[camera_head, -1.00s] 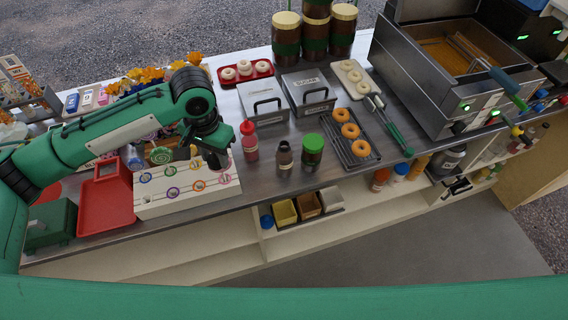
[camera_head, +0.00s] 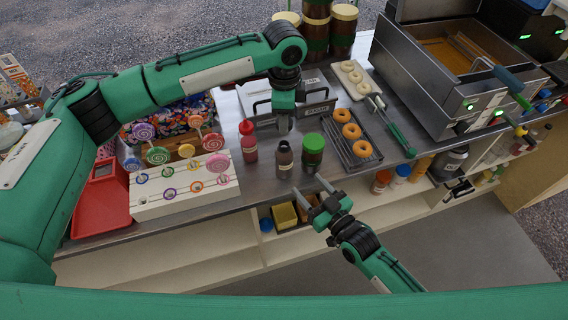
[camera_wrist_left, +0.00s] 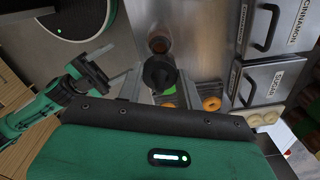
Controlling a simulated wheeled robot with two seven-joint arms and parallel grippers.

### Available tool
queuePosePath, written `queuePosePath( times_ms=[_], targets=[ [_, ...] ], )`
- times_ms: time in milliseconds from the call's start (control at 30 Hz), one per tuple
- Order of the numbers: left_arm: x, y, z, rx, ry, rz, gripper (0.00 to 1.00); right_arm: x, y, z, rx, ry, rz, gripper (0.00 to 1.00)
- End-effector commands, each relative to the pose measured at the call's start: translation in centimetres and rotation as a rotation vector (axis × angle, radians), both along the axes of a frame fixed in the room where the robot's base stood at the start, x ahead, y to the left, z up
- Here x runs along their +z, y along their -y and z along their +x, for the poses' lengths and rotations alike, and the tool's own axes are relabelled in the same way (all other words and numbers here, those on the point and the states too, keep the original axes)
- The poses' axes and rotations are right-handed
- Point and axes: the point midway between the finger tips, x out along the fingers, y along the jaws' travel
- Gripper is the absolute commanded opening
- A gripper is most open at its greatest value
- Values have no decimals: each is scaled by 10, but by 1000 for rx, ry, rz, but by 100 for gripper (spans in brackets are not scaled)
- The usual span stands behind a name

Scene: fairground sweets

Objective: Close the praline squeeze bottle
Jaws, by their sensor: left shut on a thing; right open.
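The praline squeeze bottle (camera_head: 284,162) is a small dark brown bottle with a pale label, upright on the steel counter. In the left wrist view a brown bottle (camera_wrist_left: 160,42) shows just beyond my fingers. My left gripper (camera_head: 284,126) points down and is shut on a black cone-shaped nozzle cap (camera_wrist_left: 160,74). In the head view it appears just above and behind the bottle's top, and the cap is mostly hidden there. I cannot tell whether cap and bottle touch. My right gripper (camera_head: 322,192) is open and empty, in front of the counter's front edge, right of the bottle.
A red bottle (camera_head: 249,148) stands close left of the praline bottle and a green-lidded jar (camera_head: 313,152) close right. A donut rack (camera_head: 366,158) lies farther right. Steel bins (camera_head: 310,88) stand behind. A lollipop stand (camera_head: 150,207) is at the left.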

Motion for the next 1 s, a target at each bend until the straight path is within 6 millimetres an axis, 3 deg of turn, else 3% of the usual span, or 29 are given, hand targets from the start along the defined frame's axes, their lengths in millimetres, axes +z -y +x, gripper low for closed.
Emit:
queuePosePath(
  times_ms=[433,1000],
  targets=[
    [0,0,0,2,0,0,16,-1,-7,10,-1,-1,-1,58],
    [0,0,0,2,0,-1,16,-1,-62,89,-1,-1,-1,58]
  ],
)
